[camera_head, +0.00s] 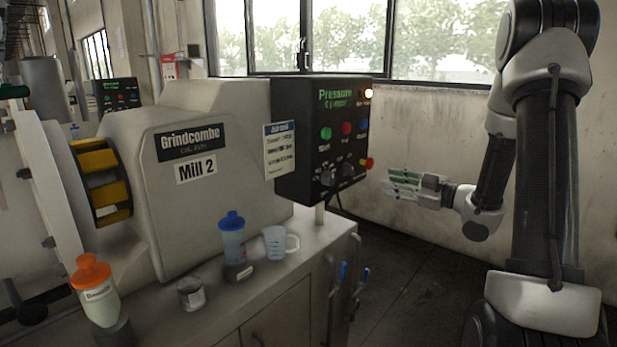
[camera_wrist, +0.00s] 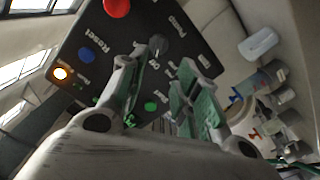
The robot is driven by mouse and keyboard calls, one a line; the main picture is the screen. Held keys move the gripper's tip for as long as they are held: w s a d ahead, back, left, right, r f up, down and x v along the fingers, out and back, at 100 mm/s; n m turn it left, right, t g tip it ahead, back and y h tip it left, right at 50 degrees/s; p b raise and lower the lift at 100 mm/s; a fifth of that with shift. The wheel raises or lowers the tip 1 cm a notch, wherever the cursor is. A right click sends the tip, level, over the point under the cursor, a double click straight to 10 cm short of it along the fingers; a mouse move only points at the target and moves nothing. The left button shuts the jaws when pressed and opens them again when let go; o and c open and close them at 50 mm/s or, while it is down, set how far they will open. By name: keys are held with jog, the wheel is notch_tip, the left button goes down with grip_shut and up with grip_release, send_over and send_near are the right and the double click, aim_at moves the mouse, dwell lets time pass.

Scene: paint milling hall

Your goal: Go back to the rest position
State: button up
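My gripper (camera_head: 405,184) is at the right of the dark control panel (camera_head: 292,150) of Mill 2 in the head view, apart from it, with its fingers pointing left. In the wrist view my gripper (camera_wrist: 163,78) shows two fingers with green pads spread apart and nothing held between them. Behind the fingers is the panel face, with a dark knob (camera_wrist: 158,45), a red button (camera_wrist: 117,7), a blue Reset button (camera_wrist: 85,55) and a lit orange lamp (camera_wrist: 61,73).
The mill (camera_head: 215,190) and its cabinet fill the left and middle. Dark floor (camera_head: 400,280) is clear between cabinet and arm.

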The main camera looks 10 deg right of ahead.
jog(key=d+f+m+g+h, duration=0.2)
jog(key=d+f+m+h, duration=0.35)
jog(key=f, duration=0.55)
jog(key=s+d+f+m+g+h, duration=0.2)
jog(key=s+d+m+g+h, duration=0.2)
jog(key=s+d+g+h, duration=0.45)
jog(key=s+a+r+m+g, duration=0.1)
jog(key=s+r+m, duration=0.15)
jog(key=s, duration=0.35)
jog(key=s+a+r+m+g, duration=0.1)
jog(key=s+a+r, duration=0.1)
jog(key=s+r, duration=0.3)
jog(key=s+a+r+m, duration=0.1)
jog(key=s+r+m, duration=0.1)
jog(key=s, duration=0.6)
jog(key=s+a+r+n+t+y, duration=0.1)
jog(key=s+a+r+t+y, duration=0.1)
jog(key=s+a+r, duration=0.3)
jog(key=a+r+t, duration=0.1)
jog(key=a+r, duration=0.3)
jog(key=a, duration=0.2)
jog(key=shift+a+r+y, duration=0.25)
jog(key=shift+r+y, duration=0.05)
jog(key=shift+y, duration=0.1)
